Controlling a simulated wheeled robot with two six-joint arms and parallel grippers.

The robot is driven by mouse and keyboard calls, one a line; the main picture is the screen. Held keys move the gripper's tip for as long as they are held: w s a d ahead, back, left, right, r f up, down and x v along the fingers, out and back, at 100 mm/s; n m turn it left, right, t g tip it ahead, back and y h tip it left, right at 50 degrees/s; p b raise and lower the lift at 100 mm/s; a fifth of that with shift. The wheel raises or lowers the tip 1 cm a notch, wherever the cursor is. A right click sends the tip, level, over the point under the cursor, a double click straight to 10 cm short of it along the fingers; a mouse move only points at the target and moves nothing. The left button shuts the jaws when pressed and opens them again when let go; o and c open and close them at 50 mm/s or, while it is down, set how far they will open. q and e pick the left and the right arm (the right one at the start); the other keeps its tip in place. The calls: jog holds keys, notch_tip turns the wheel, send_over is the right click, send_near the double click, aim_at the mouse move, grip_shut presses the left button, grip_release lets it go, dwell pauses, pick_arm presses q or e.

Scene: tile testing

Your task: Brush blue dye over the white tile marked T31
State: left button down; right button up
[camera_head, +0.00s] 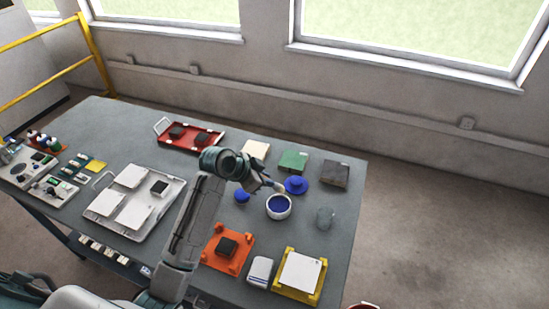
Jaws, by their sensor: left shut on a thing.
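My left gripper (268,184) is above the table, just behind and left of a white cup of blue dye (279,207). It is shut on a small, thin thing, probably the brush; the arm and fingers hide most of it. A white tile (300,271) lies on a yellow stand (315,296) at the front right. More white tiles (131,177) lie on a white tray (97,207) at left. The tile markings are too small to read, so I cannot tell which is T31. My right gripper is not in view.
An orange stand (213,256) with a dark block and a white box (260,271) are at the front. A red tray (172,144), green block (293,161) and dark block (335,174) are at the back.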

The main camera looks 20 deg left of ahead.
pick_arm(q)
jog(key=shift+w, duration=0.15)
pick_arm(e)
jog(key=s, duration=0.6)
pick_arm(q)
jog(key=f+b, duration=0.1)
jog(key=f, duration=0.1)
jog(key=s+f+b, duration=0.1)
jog(key=f+b, duration=0.1)
jog(key=f, duration=0.1)
jog(key=shift+s+b, duration=0.1)
jog(key=shift+b, duration=0.2)
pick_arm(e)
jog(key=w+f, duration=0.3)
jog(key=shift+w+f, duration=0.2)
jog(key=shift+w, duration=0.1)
pick_arm(q)
jog(key=shift+f, duration=0.4)
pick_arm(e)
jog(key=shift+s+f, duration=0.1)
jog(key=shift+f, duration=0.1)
pick_arm(q)
jog(key=shift+f+b, duration=0.3)
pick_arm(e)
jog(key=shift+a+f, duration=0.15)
pick_arm(q)
jog(key=shift+s+f, duration=0.15)
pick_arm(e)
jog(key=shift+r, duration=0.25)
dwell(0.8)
